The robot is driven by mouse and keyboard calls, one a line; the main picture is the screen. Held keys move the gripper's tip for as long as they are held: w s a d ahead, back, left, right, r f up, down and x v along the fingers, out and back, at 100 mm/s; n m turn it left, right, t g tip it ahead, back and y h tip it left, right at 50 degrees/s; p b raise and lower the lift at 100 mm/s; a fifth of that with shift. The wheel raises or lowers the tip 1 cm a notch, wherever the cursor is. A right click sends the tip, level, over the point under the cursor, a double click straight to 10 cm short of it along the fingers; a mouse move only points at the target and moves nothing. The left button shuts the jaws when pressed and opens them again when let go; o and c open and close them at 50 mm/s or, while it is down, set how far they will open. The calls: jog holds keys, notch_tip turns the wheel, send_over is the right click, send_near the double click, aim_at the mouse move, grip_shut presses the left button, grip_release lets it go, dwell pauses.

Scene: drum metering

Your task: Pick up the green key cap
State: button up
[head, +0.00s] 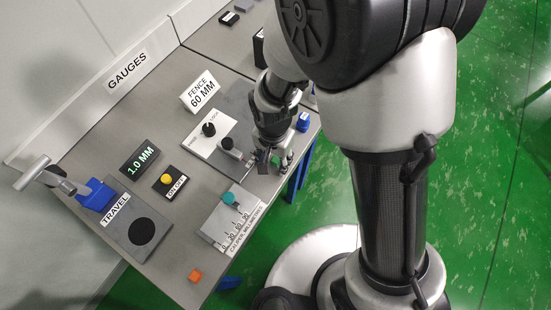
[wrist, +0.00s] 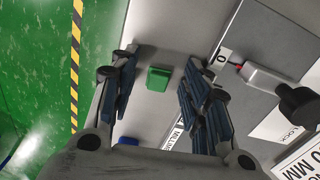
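The green key cap (wrist: 159,79) is a small green block on the grey bench top in the wrist view. It lies between the two fingers of my gripper (wrist: 157,88), with a gap visible on each side. My gripper is open and holds nothing. In the head view my gripper (head: 272,160) points down near the bench's right edge. Only a sliver of the green key cap (head: 276,161) shows there, mostly hidden by the fingers. I cannot tell the exact height of the fingertips above the bench.
A blue cap (head: 303,122) stands near the bench edge. A black knob on the lock plate (wrist: 296,101) is right of my fingers. The caliper plate (head: 233,218), an orange cap (head: 194,275) and the travel plate (head: 141,230) lie toward the front. Green floor (wrist: 30,70) lies past the edge.

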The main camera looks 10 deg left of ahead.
jog(key=c, duration=0.7)
jog(key=shift+r, duration=0.1)
